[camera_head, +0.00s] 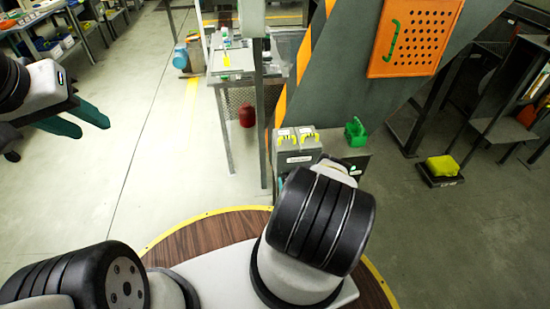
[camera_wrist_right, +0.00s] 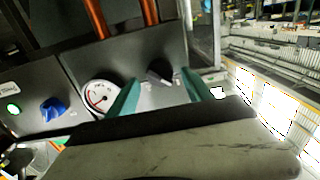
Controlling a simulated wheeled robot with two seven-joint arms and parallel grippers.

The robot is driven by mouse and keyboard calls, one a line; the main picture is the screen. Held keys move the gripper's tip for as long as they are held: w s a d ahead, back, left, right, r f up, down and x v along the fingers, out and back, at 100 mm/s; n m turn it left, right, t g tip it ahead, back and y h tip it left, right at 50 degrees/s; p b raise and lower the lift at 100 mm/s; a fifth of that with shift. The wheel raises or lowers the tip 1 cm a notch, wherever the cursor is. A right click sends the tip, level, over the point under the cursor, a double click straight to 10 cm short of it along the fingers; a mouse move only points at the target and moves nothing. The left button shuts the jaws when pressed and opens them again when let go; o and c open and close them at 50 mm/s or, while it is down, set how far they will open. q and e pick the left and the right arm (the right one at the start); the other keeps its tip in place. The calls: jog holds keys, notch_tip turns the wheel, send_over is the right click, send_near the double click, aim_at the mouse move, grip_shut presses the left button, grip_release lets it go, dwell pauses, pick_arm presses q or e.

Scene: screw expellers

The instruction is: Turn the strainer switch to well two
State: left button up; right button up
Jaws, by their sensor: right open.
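In the right wrist view, a dark rotary knob (camera_wrist_right: 159,75) sits on a grey panel (camera_wrist_right: 125,60); it appears to be the strainer switch, but its label is unreadable. My right gripper (camera_wrist_right: 160,92) is open, its teal fingers on either side of the knob in the picture. I cannot tell whether they touch it. In the head view my right gripper is hidden behind my own wrist, near the grey control cabinet (camera_head: 296,158). My left gripper (camera_head: 92,127) is at the upper left, away from the cabinet, with its teal fingers apart and empty.
Left of the dark knob are a round gauge (camera_wrist_right: 100,97), a blue knob (camera_wrist_right: 54,109) and a lit green button (camera_wrist_right: 13,108). Orange pipes (camera_wrist_right: 95,17) rise behind the panel. A green object (camera_head: 356,131) sits on the cabinet's right part. Open floor lies left.

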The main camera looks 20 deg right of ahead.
jog(key=shift+w+d, duration=0.1)
jog(key=shift+w, duration=0.45)
jog(key=shift+c, duration=0.5)
grip_shut()
